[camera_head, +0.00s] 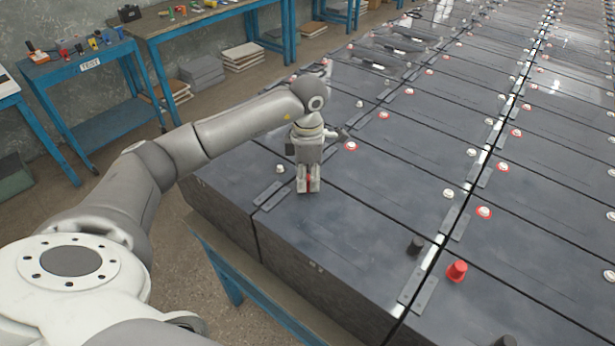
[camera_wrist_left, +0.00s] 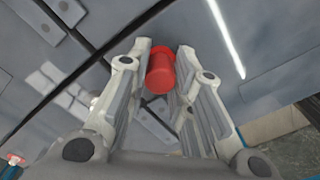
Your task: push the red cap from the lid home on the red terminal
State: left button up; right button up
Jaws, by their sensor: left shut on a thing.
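My left gripper (camera_head: 308,188) points down at the near left end of a dark battery lid (camera_head: 345,215). It is shut on a red cap, which shows between the fingers in the left wrist view (camera_wrist_left: 160,72). In the head view only a sliver of red shows between the fingertips, low and close to the lid. Whether a red terminal is under this cap is hidden, so I cannot tell if it sits on one. My right gripper is not in view.
Another red cap (camera_head: 457,271) and a black cap (camera_head: 415,245) stand at the near right. A red-ringed terminal (camera_head: 351,146) is behind the gripper, and a bare pale post (camera_head: 280,169) is to its left. A blue workbench (camera_head: 170,25) stands at the back left.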

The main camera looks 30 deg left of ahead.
pick_arm(q)
jog(key=o, duration=0.8)
jog(key=o, duration=0.5)
jog(key=shift+r, duration=0.1)
jog(key=shift+r+p, duration=2.05)
jog(key=shift+r, duration=1.35)
